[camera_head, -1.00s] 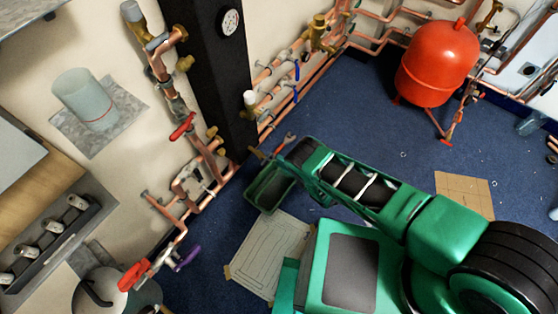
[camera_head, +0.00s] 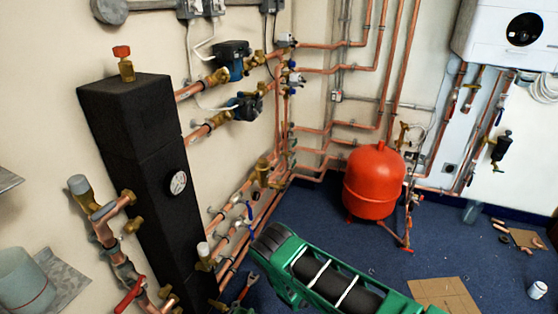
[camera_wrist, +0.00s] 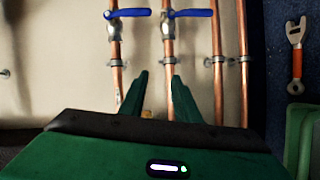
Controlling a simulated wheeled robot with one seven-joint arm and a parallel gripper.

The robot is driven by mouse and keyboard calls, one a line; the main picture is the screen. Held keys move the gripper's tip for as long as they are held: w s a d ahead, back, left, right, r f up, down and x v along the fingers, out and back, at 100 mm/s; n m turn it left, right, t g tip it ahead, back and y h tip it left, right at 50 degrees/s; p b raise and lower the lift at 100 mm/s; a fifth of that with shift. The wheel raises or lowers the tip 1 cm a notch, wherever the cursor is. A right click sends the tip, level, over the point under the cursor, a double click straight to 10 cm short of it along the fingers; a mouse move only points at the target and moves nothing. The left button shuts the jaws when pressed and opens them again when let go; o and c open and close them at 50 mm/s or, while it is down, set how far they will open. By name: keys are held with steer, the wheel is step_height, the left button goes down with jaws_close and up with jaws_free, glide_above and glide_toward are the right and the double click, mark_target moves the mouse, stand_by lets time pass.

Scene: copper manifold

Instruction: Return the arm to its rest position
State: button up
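My green arm reaches in from the bottom of the head view, past the copper manifold pipes (camera_head: 232,238). My gripper (camera_wrist: 158,78) shows in the wrist view as two green fingers, apart with nothing between their tips. Copper pipes (camera_wrist: 168,45) with two blue-handled valves (camera_wrist: 190,14) on a pale wall lie in front of and beyond the fingers. I cannot tell whether the fingers touch the pipes. The gripper's fingers cannot be made out in the head view.
An orange-handled wrench (camera_wrist: 296,62) lies on the right in the wrist view. A red tank (camera_head: 373,182) stands in the far corner. A black column (camera_head: 150,170) stands at left. The blue floor (camera_head: 335,235) is partly clear, with a cardboard sheet (camera_head: 445,296) on it.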

steer(key=w+d+r+m+t+h, duration=0.1)
steer(key=w+d+r+m+h, duration=0.4)
steer(key=w+d+r, duration=0.4)
steer(key=w+d+r+m+t+h, duration=0.1)
steer(key=w+d+r+m+h, duration=0.5)
steer(key=d+r, duration=0.45)
steer(key=s+d+r+m+g+h, duration=0.2)
steer(key=s+d+r+m, duration=0.15)
steer(key=d+r, duration=0.6)
steer(key=s+d+r+m+g+h, duration=0.2)
steer(key=d+r+m, duration=0.3)
steer(key=d, duration=0.8)
steer(key=s+d+r+m+g, duration=0.2)
steer(key=s+d+r, duration=0.2)
steer(key=s, duration=0.4)
steer(key=s+d+r+m+g, duration=0.2)
steer(key=s+d+r, duration=0.2)
steer(key=s, duration=0.5)
steer(key=s+d+r+m+g, duration=0.25)
steer(key=s+d+r, duration=0.2)
steer(key=s, duration=0.35)
steer(key=s+a+r+m+g+y, duration=0.1)
steer(key=s+a+r+m, duration=0.1)
steer(key=s, duration=1.2)
steer(key=s+a+r+m+g+y, duration=0.2)
steer(key=s+a+m, duration=0.1)
steer(key=s, duration=1.2)
steer(key=shift+s+r+y, duration=0.15)
steer(key=shift+r+y, duration=0.05)
steer(key=shift+y, duration=0.1)
